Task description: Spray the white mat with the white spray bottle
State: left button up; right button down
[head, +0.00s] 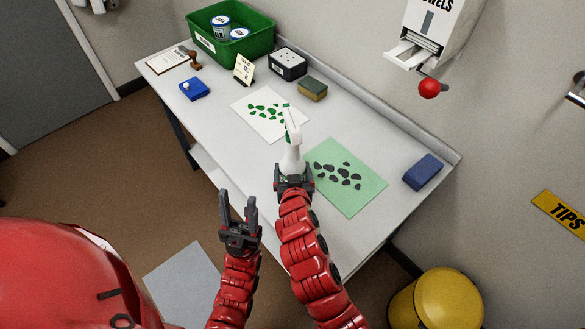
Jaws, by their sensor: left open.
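The white mat (249,101) lies flat on the bench with dark green blotches on it. The white spray bottle (291,159) is upright near the bench's front side, between the white mat and a green mat (370,196); its green-tipped head overlaps the white mat's right part in the picture. My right gripper (293,172) is at the bottle's lower part, with a finger on each side, and looks shut on it. I cannot tell whether the bottle's base touches the bench. My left gripper (238,204) is open and empty, in front of the bench edge.
The green mat has dark blotches. A blue block (423,172) lies at the right end. A sponge (313,89), a black box (288,64), a small sign (244,70) and a green bin (262,37) line the back. A towel dispenser (436,25) hangs above.

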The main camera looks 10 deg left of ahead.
jog(key=shift+f+b, duration=0.25)
jog(key=shift+b, duration=0.15)
grip_release()
jog(key=shift+s+d, duration=0.1)
jog(key=shift+s, duration=0.55)
jog(key=b+v, duration=0.2)
jog(key=v, duration=0.4)
jog(key=shift+s+r, duration=0.25)
jog(key=p+v, duration=0.9)
jog(key=shift+s+d, duration=0.15)
jog(key=shift+s, duration=0.05)
